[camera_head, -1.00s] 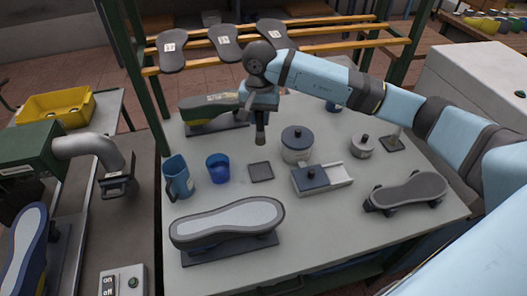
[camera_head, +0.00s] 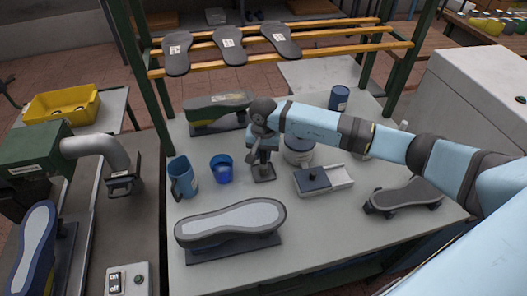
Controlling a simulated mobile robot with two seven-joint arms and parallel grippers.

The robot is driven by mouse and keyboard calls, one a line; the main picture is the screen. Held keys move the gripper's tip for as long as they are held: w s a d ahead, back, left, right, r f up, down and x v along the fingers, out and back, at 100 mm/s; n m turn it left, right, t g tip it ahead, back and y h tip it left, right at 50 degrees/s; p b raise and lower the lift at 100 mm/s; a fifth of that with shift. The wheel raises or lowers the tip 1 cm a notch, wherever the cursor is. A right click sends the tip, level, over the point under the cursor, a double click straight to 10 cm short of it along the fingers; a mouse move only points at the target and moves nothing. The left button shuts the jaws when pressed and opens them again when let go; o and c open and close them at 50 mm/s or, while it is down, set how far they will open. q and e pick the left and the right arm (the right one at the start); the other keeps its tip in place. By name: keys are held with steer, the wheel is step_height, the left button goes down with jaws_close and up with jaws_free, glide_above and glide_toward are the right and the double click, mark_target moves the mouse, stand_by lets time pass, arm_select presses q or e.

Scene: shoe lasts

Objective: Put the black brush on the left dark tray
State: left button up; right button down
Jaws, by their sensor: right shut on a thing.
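My right gripper (camera_head: 264,154) is low over the left dark tray (camera_head: 268,179), a small square plate in the middle of the table. It is shut on the black brush (camera_head: 263,170), whose dark lower end shows just below the fingers. The brush is upright and at or just above the tray; I cannot tell if it touches. The gripper hides most of the brush and part of the tray. My left gripper is not in view.
A blue cup (camera_head: 221,169) and a blue jug (camera_head: 182,178) stand left of the tray. A lidded pot (camera_head: 299,153) and a box with a dark lid (camera_head: 314,181) are to its right. A shoe last (camera_head: 231,220) lies in front.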

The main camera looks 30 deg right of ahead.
steer(key=shift+f, duration=0.15)
steer(key=c, duration=1)
jaws_free()
steer(key=shift+r, duration=0.35)
step_height(320, 180, up, 11)
steer(key=shift+f+b, duration=0.2)
steer(key=shift+b, duration=1.05)
steer(key=shift+r, duration=0.55)
